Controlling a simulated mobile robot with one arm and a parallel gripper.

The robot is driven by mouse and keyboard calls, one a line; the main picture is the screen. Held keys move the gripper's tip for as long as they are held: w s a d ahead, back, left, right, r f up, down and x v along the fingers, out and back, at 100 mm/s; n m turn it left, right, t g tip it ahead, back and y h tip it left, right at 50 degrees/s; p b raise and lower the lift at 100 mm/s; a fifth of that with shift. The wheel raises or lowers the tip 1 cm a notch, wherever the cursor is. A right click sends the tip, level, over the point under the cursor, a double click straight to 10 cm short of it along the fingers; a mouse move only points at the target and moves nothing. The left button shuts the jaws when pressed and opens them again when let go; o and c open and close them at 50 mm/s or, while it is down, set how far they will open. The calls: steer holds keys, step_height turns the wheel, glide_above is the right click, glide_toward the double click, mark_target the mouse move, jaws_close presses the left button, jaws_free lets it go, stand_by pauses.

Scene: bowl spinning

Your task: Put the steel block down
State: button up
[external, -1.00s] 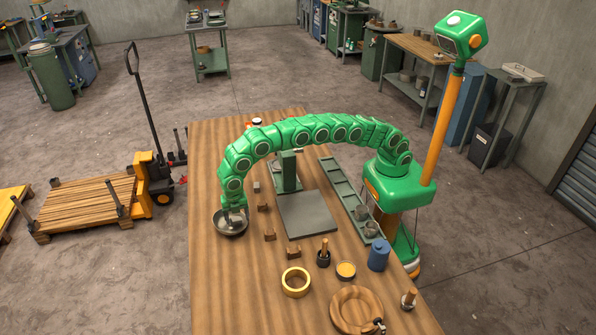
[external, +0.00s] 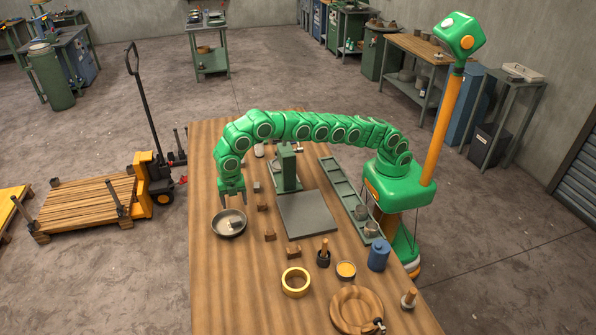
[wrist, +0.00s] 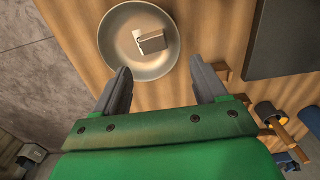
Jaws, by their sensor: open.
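The steel block (external: 234,222) lies inside a shallow metal bowl (external: 222,231) near the left edge of the wooden table. In the wrist view the block (wrist: 152,41) sits near the middle of the bowl (wrist: 118,58), tilted to the picture's edges. My gripper (external: 232,202) is above and behind the bowl, pointing down. Its two fingers (wrist: 160,83) are apart with nothing between them, and the block is beyond their tips, not touched.
Small wooden blocks (external: 270,235) stand right of the bowl, beside a flat grey plate (external: 306,214). A yellow ring (external: 296,282), a blue canister (external: 378,255) and a round wooden piece (external: 335,304) are nearer the front. The table's front left is bare.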

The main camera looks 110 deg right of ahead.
steer(key=s+d+r+m, duration=0.3)
steer(key=s+d+r, duration=0.15)
steer(key=s, duration=0.45)
steer(key=s+d+r+m+g, duration=0.1)
steer(key=s+d+r+m, duration=0.3)
steer(key=s, duration=0.4)
steer(key=s+d+r+m, duration=0.2)
steer(key=s+d+r, duration=0.3)
steer(key=s, duration=0.4)
steer(key=s+d+f+m, duration=0.2)
steer(key=s+m, duration=0.1)
steer(key=s, duration=0.9)
steer(key=s+d+f+m, duration=0.2)
steer(key=s+m, duration=0.1)
steer(key=s, duration=0.9)
steer(key=s+d+f+m, duration=0.1)
steer(key=s+f+m, duration=0.1)
steer(key=s, duration=1)
steer(key=shift+s+d+f+m+g, duration=0.25)
steer(key=shift+d+f+m+g, duration=0.15)
steer(key=shift+m, duration=0.2)
